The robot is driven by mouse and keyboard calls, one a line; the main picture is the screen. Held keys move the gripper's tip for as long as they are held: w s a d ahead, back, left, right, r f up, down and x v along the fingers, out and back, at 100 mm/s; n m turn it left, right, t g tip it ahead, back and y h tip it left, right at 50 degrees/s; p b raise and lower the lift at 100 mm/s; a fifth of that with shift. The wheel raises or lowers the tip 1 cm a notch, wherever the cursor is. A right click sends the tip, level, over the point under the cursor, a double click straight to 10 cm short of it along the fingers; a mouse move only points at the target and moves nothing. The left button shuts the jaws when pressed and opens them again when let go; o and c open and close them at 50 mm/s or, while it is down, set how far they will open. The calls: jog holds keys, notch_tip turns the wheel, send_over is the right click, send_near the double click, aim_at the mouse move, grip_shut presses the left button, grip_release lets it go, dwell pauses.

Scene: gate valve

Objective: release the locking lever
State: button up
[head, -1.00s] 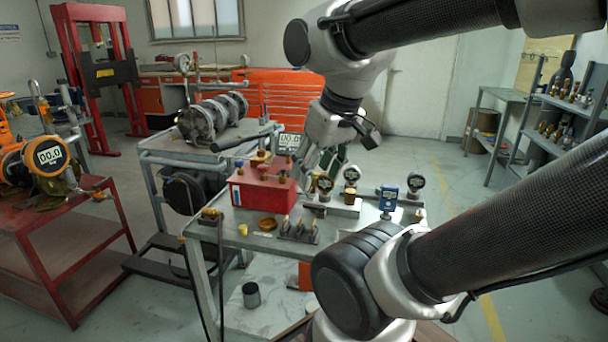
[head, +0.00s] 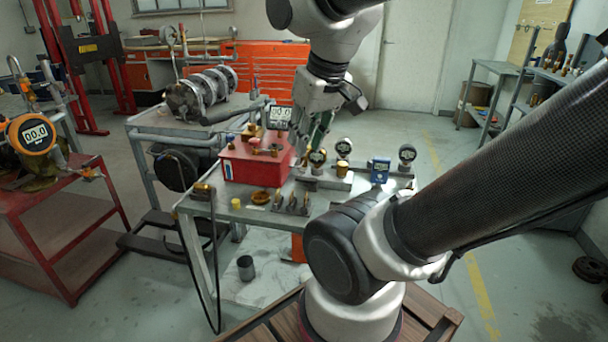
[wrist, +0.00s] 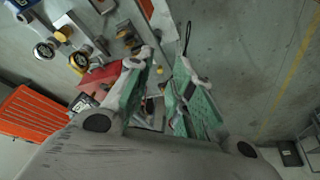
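A dark bar-like handle (head: 232,112) sticks out to the right from the ribbed metal valve body (head: 200,92) on the grey cart in the head view. I cannot tell whether it is the locking lever. My gripper (head: 312,150) points down over the back of the workbench, right of the red box (head: 255,162), apart from the handle. In the wrist view my gripper (wrist: 168,62) has its two green-padded fingers apart, with a gap between them and nothing clearly held. No locking lever can be made out in the wrist view.
The grey workbench (head: 222,212) carries several gauges, brass fittings and a blue meter (head: 379,171). A digital gauge (head: 281,117) stands behind the red box. A red cart (head: 75,200) is at the left. The floor to the right of the bench is mostly clear.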

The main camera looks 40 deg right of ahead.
jog(key=w+d+m, duration=0.1)
jog(key=w, duration=0.1)
jog(key=w+d+m, duration=0.1)
jog(key=w, duration=0.2)
jog(key=w+d+h, duration=0.1)
jog(key=w+d, duration=0.1)
jog(key=w, duration=0.1)
jog(key=shift+m, duration=0.4)
grip_shut()
jog(key=m+g+h, duration=0.1)
jog(key=m+h, duration=0.1)
jog(key=m, duration=0.3)
send_over(306, 180)
jog(key=a, duration=0.4)
notch_tip(306, 180, down, 9)
jog(key=w+d+f+m, duration=0.2)
jog(key=w+d+f, duration=0.3)
jog(key=f, duration=0.4)
jog(key=shift+w+d+g, duration=0.3)
jog(key=shift+w+g, duration=0.05)
jog(key=shift+g, duration=0.05)
jog(key=shift+f, duration=0.1)
